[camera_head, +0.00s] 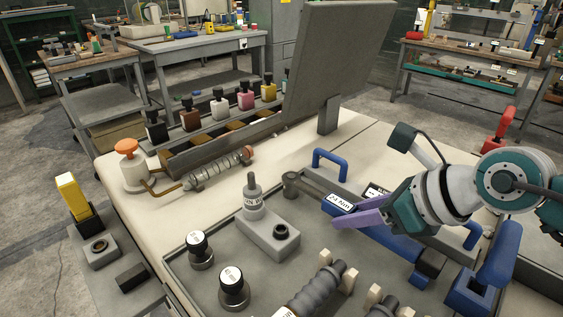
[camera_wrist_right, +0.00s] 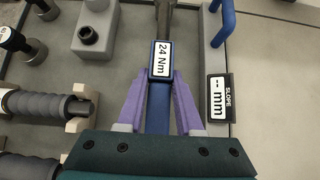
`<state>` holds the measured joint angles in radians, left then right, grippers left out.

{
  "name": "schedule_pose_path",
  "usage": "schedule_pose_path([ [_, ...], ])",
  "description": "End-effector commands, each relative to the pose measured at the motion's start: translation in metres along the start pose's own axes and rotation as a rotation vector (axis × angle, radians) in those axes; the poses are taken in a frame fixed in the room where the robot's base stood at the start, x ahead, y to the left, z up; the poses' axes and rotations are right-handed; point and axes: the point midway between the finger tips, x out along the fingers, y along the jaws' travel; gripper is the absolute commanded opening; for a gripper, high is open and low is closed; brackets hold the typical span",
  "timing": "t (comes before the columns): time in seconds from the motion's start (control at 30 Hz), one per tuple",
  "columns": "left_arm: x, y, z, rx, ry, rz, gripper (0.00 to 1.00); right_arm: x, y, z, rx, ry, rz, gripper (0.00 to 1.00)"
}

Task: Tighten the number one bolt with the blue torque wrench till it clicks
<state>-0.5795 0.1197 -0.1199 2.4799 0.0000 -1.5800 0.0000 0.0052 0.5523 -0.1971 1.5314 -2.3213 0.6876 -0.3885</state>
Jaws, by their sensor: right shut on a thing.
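The blue torque wrench (camera_head: 400,243) has a white "24 Nm" label and a grey head end (camera_head: 290,184). My right gripper (camera_head: 345,217), with purple fingers, is shut on the wrench just behind the label. The wrench (camera_wrist_right: 158,108) lies between both fingers (camera_wrist_right: 159,100) in the right wrist view, its grey shaft leading out at the top. I cannot read which bolt is number one. My left gripper is not in view.
A "SLOPE -- mm" display (camera_wrist_right: 219,98) sits close to the right finger. A blue handle (camera_head: 330,160) rises behind the wrench. Black-capped cylinders (camera_head: 234,288) and grey ribbed rollers (camera_head: 315,292) lie in front. A tilted grey panel (camera_head: 338,60) stands at the back.

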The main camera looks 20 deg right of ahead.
Motion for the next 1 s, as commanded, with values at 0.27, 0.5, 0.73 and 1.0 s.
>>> schedule_pose_path([
  [0.27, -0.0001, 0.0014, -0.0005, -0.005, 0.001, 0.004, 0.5, 0.0, 0.0, 0.0, 0.001, 0.0, 0.0, 0.0],
  [0.5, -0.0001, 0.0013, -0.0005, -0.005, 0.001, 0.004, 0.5, -0.0001, 0.0, 0.0, 0.001, 0.0, 0.0, 0.0],
  [0.73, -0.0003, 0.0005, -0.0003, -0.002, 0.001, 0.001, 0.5, -0.0004, -0.0004, 0.0015, 0.0, -0.004, -0.001, 0.0],
  [1.0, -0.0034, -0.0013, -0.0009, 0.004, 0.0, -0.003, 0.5, -0.006, -0.0006, 0.0071, 0.0, -0.003, -0.001, 0.0],
])
